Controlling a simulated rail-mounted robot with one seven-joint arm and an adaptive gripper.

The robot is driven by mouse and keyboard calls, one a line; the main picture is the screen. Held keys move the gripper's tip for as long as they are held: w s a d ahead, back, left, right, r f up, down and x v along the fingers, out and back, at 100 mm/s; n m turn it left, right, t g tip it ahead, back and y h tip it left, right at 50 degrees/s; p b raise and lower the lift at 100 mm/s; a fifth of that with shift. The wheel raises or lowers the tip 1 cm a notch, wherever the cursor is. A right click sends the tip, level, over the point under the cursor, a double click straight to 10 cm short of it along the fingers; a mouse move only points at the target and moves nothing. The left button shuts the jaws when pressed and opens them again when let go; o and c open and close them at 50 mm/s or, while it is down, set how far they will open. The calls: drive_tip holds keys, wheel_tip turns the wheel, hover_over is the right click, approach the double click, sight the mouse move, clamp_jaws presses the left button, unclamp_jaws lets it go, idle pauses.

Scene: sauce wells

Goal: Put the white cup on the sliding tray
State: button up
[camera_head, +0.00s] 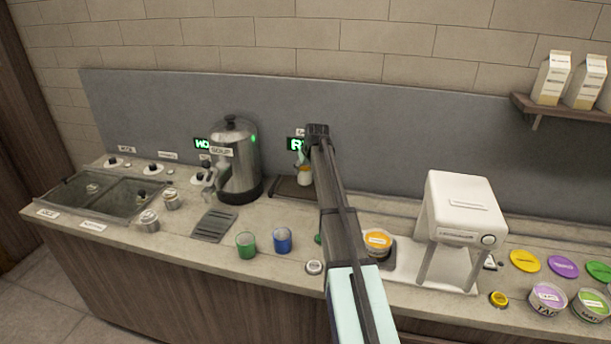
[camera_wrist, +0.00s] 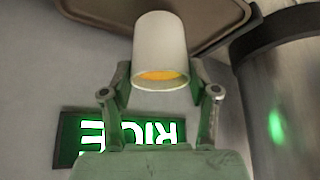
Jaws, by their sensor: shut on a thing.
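The white cup (camera_wrist: 160,45) has something orange inside and sits between the two fingers of my gripper (camera_wrist: 160,92) in the wrist view, which shows the scene upside down. In the head view the cup (camera_head: 305,178) is small, below my gripper (camera_head: 302,160), at the dark brown tray (camera_head: 283,188) by the back wall. The brown tray's edge also shows behind the cup in the wrist view (camera_wrist: 215,22). My gripper is shut on the cup. I cannot tell whether the cup touches the tray. My arm hides part of the counter right of it.
A steel soup pot (camera_head: 235,165) stands close left of the brown tray. A green cup (camera_head: 246,245) and a blue cup (camera_head: 282,240) stand in front. A white machine (camera_head: 462,215) and an orange-lidded tub (camera_head: 377,242) are right. The lit rice sign (camera_wrist: 125,128) is behind.

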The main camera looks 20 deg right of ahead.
sight(305, 176)
drive_tip(key=shift+f+p, duration=0.35)
drive_tip(key=shift+f, duration=1.4)
drive_tip(key=o, duration=1.5)
drive_tip(key=shift+f, duration=0.1)
drive_tip(key=shift+c, duration=0.2)
drive_tip(key=b+v, duration=0.2)
drive_tip(key=v, duration=1)
drive_tip(key=shift+b, duration=0.3)
